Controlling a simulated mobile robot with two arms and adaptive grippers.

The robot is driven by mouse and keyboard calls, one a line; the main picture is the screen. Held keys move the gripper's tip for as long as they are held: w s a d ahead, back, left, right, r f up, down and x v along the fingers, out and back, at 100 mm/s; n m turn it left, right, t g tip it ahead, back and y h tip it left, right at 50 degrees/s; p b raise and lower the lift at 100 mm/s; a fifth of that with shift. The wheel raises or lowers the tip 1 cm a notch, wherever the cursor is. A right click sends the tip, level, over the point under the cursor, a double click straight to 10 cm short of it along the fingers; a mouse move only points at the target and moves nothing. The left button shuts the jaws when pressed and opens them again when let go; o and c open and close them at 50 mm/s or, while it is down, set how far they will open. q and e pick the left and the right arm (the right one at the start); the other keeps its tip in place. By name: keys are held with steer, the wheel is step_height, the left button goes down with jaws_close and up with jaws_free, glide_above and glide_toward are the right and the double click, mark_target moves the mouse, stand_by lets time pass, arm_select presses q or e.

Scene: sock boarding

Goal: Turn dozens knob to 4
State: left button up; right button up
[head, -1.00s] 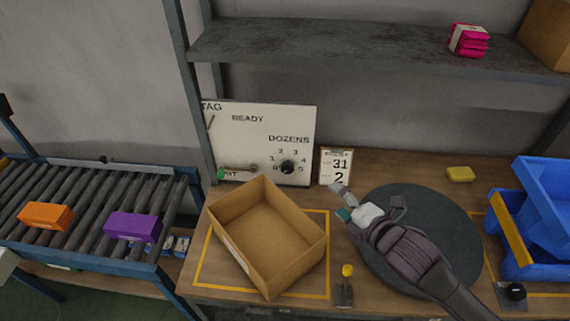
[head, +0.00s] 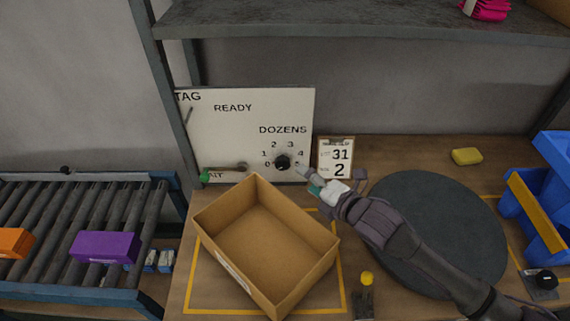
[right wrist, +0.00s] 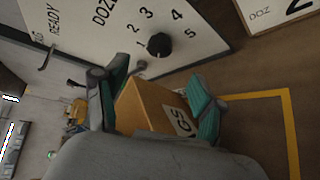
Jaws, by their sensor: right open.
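The black dozens knob (head: 283,162) sits on the white panel (head: 225,130) below the word DOZENS, with numbers 0 to 5 around it. It also shows in the right wrist view (right wrist: 159,45), beyond my fingers. I cannot make out its pointer clearly. My right gripper (head: 308,181) is open and empty, just right of and in front of the knob, not touching it. In the right wrist view its two teal-padded fingers (right wrist: 155,100) stand apart, with the cardboard box seen between them. My left gripper is not in view.
An open cardboard box (head: 265,245) stands before the panel. A card (head: 335,157) reading 31 and 2 stands right of the panel. A lever with a green tip (head: 205,175) is at the panel's lower left. A dark round turntable (head: 450,225) lies under my right arm.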

mark_target(287, 166)
steer(key=p+x, duration=0.1)
steer(key=x, duration=0.9)
steer(key=shift+w+a+f, duration=0.1)
steer(key=shift+w+a, duration=0.1)
steer(key=shift+w, duration=0.05)
steer(key=shift+c, duration=0.2)
steer(key=c, duration=1.1)
steer(key=shift+f+b, duration=0.15)
steer(key=shift+b, duration=0.2)
steer(key=m+y+b, duration=0.1)
steer(key=b, duration=0.2)
steer(key=m+t+y+b, duration=0.1)
steer(key=m+b, duration=0.1)
steer(key=b, duration=0.1)
steer(key=shift+d+f+t+y, duration=0.1)
steer(key=shift+f+t+y, duration=0.2)
steer(key=shift+f, duration=0.05)
steer(key=shift+r+m+b, duration=0.2)
steer(key=shift+m+b, duration=0.2)
steer(key=shift+b, duration=0.1)
steer(key=shift+r, duration=0.1)
